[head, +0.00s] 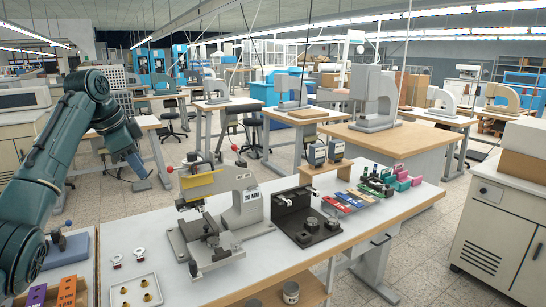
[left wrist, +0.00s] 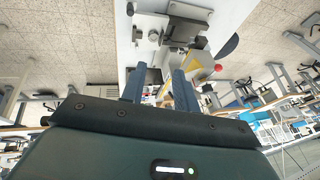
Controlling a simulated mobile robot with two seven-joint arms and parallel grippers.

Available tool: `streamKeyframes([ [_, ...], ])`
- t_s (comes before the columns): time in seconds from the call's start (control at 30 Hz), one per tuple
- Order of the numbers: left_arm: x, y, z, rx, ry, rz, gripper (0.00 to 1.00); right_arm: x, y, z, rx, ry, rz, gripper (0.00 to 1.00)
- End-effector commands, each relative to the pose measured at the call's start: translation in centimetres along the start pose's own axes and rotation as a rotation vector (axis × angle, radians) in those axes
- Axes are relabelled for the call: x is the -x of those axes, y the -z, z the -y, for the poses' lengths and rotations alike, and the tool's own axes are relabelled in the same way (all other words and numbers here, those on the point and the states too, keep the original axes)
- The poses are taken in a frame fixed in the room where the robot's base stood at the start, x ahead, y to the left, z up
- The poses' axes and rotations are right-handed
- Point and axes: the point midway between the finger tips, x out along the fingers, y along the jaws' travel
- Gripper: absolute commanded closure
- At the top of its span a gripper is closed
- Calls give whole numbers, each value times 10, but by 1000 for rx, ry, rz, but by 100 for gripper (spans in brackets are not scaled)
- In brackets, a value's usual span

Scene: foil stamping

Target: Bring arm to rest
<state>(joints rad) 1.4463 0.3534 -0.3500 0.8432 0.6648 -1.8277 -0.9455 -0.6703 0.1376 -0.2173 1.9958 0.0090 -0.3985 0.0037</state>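My left arm comes in from the left in the head view and bends over at a raised elbow. My left gripper (head: 141,170) hangs in the air to the left of the foil stamping press (head: 240,205), clear of the table. In the left wrist view its two blue fingers (left wrist: 158,84) stand apart with nothing held between them. The press, grey with a yellow plate and red-knobbed levers, stands on the white worktable (head: 290,265) and also shows beyond the fingers in the left wrist view (left wrist: 148,50). My right gripper is in neither view.
A white tray (head: 133,281) with several brass pieces lies at the table's front left. Purple and orange cards (head: 66,291) are near it. A black fixture (head: 306,236), coloured cards (head: 338,203) and stamps (head: 378,183) lie to the right. Other benches stand behind.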

Motion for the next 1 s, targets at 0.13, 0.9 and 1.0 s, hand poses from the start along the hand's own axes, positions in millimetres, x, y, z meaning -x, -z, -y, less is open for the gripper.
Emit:
streamKeyframes([
  [0.13, -57, -6, -26, 22, -7, 42, 70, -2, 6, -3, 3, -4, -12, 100],
  [0.9, -255, -144, -348, 457, 1, 123, 70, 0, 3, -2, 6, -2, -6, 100],
  [1.0, -245, -166, -387, 547, 12, 125, 70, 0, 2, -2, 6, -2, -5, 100],
])
